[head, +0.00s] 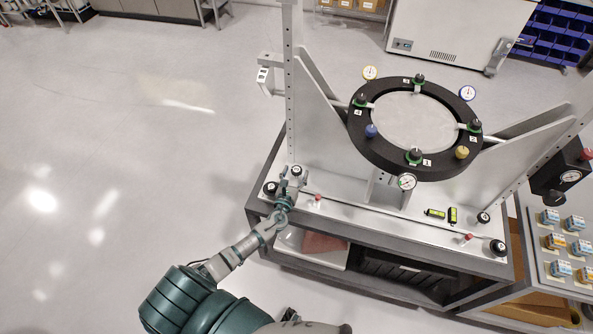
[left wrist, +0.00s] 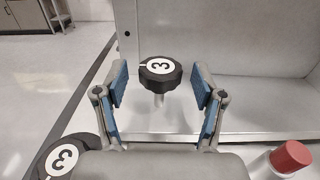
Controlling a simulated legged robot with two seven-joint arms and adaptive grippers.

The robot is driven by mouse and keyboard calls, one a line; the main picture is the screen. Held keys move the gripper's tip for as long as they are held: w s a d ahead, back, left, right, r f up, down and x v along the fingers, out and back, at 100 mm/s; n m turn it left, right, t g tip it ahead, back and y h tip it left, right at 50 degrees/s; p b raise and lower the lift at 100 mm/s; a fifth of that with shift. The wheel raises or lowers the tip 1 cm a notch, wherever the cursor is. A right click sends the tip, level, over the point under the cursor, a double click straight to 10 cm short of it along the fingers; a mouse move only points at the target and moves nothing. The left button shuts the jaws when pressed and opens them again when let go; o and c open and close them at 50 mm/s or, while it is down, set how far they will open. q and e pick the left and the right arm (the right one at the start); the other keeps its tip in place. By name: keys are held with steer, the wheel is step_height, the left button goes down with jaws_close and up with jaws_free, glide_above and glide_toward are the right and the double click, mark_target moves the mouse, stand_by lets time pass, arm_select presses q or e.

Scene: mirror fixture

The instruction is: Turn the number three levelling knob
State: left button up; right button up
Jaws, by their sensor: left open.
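A black knob with a white disc marked 3 (left wrist: 160,70) stands on a pale stem in the left wrist view. My left gripper (left wrist: 161,88) is open, its blue-padded fingers on either side of this knob with gaps visible. In the head view the knob (head: 296,171) is at the left end of the fixture base, with my left gripper (head: 293,182) right at it. A second knob marked 3 (left wrist: 62,160), larger in the picture and partly cut off, is at lower left of the wrist view; it also shows in the head view (head: 270,188). My right gripper is out of view.
A red-capped post (left wrist: 291,157) stands to the right of my gripper. The upright plate of the mirror fixture rises behind the knob. The black mirror ring (head: 362,140) is farther right, above two small levels (head: 436,213). Open floor lies left.

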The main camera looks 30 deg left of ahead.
arm_select(q)
steer(key=v, duration=1)
steer(key=shift+s, duration=0.2)
steer(key=shift+a, duration=0.1)
